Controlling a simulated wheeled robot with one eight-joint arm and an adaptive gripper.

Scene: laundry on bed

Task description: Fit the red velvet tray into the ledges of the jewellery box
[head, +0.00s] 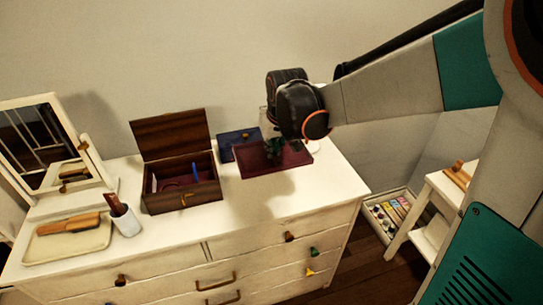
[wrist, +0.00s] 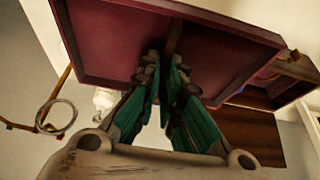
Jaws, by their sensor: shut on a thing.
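The red velvet tray (head: 292,158) is a shallow dark-red rectangle over the right part of the dresser top, with a shadow in front of it. My gripper (head: 272,147) is above its middle. In the wrist view my fingertips (wrist: 165,62) are shut on a narrow strip across the middle of the tray (wrist: 105,45). The wooden jewellery box (head: 183,198) stands left of the tray, its lid (head: 172,137) raised at the back. A blue item and a reddish thing show inside. The ledges cannot be made out. Part of the box (wrist: 295,75) shows at the wrist view's right.
A dark blue case (head: 238,140) lies behind the tray. Left of the box are a white cup (head: 124,220) with a brush, a cream tray (head: 65,240) and a mirror (head: 50,145). The dresser top (head: 245,215) is clear in front of the red tray.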

